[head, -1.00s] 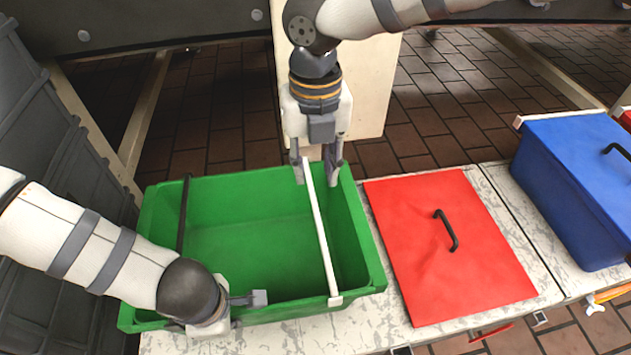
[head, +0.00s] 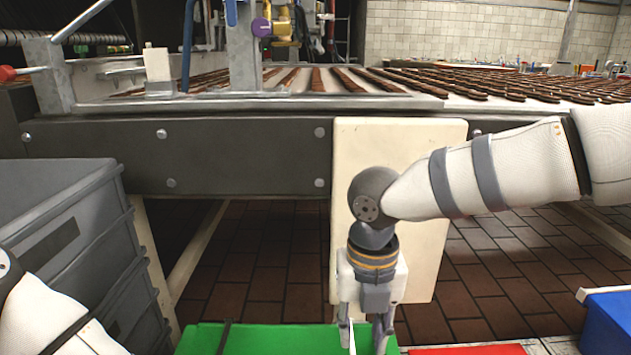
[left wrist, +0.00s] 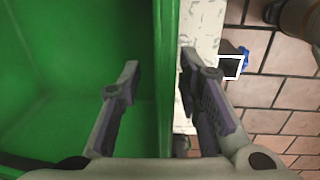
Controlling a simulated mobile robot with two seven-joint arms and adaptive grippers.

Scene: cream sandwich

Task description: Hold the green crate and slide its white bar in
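The green crate (head: 275,341) shows only its far part at the bottom edge of the head view. Its green wall (left wrist: 167,60) also runs down the left wrist view. The white bar (head: 352,343) barely shows at the bottom of the head view. My right gripper (head: 364,340) points down over the crate's far side, fingers apart, with the bar between them near the left finger. My left gripper (left wrist: 160,85) is open, with one finger inside the crate and one outside its wall. Gaps show on both sides of the wall. The rest of the bar is out of view.
A red lid (head: 468,350) lies right of the crate, and a blue box (head: 608,322) is farther right. Grey stacked crates (head: 75,245) stand at the left. A cream panel (head: 395,150) stands behind my right gripper, before a conveyor (head: 240,155) with rows of brown biscuits.

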